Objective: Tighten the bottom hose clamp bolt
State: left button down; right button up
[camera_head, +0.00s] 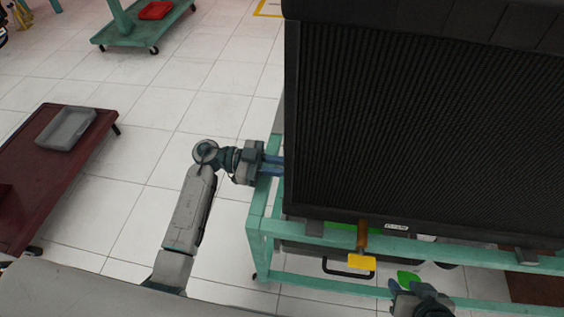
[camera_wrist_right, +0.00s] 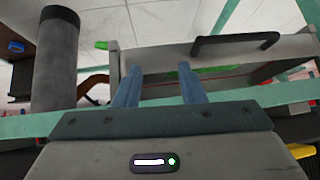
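I cannot make out the bottom hose clamp bolt in either view. A thick dark grey cylinder (camera_wrist_right: 55,62), possibly a hose, stands at the left of the right wrist view. My right gripper (camera_wrist_right: 157,68) is open, with its two blue fingers apart and nothing between them. It is partly in the head view (camera_head: 402,284), at the bottom edge below the radiator, by the lower frame bar. My left gripper (camera_head: 272,165) is at the radiator's left side; its two blue fingers look apart, and their tips are hidden behind the radiator.
The large black radiator (camera_head: 420,125) on a teal frame (camera_head: 258,235) fills the right of the head view. A dark red cart (camera_head: 25,185) with a grey tray (camera_head: 66,128) is left. Tiled floor between is clear.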

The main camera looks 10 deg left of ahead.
pick_arm(q)
jog(key=shift+m, duration=1.2)
jog(key=c, duration=1.3)
grip_release()
jog(key=shift+c, duration=0.2)
jog(key=a, duration=1.1)
